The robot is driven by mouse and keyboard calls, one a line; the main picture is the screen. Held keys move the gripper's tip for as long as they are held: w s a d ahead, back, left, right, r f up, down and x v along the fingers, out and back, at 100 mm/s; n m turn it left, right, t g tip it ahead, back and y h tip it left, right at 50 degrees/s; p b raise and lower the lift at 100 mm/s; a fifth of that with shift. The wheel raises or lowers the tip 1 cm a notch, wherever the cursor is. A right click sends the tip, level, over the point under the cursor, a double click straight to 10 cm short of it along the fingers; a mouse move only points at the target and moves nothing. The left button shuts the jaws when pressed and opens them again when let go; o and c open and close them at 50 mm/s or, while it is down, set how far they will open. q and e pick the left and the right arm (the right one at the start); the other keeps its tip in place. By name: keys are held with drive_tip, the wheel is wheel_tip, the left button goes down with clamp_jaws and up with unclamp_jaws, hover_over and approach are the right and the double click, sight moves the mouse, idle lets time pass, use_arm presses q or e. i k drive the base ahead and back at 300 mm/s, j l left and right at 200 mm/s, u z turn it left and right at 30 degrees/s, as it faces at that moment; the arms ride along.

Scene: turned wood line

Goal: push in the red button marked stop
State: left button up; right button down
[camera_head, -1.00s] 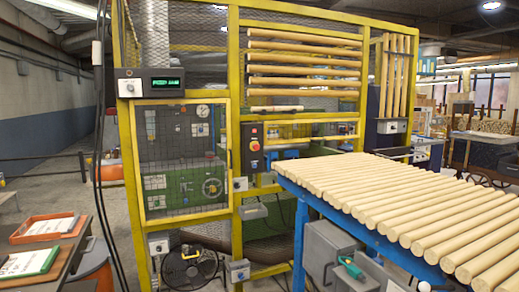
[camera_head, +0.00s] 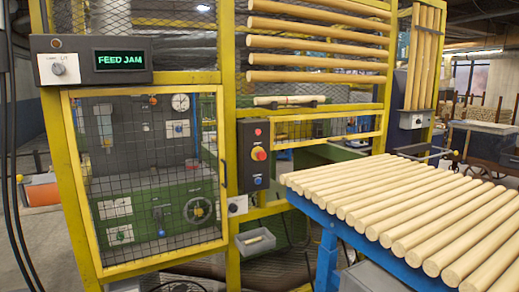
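A dark control box (camera_head: 253,155) is fixed to a yellow post of the machine's cage, near the middle of the view. On it, a large red mushroom button (camera_head: 259,154) stands out from a yellow surround. A small red light or button sits above it and a blue one below it. Any lettering beside them is too small to read. Neither of my grippers shows in the head view.
A display (camera_head: 122,61) at upper left reads FEED JAM, with a knob beside it. A mesh door (camera_head: 150,165) fills the left. A blue-framed table of wooden rods (camera_head: 410,205) stands at the right, close to the control box. A grey bin (camera_head: 256,242) hangs below.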

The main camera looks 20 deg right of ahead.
sight(262, 155)
drive_tip(key=i+l, duration=0.1)
drive_tip(key=i, duration=1.3)
drive_tip(key=l+z, duration=0.05)
drive_tip(key=l, duration=0.05)
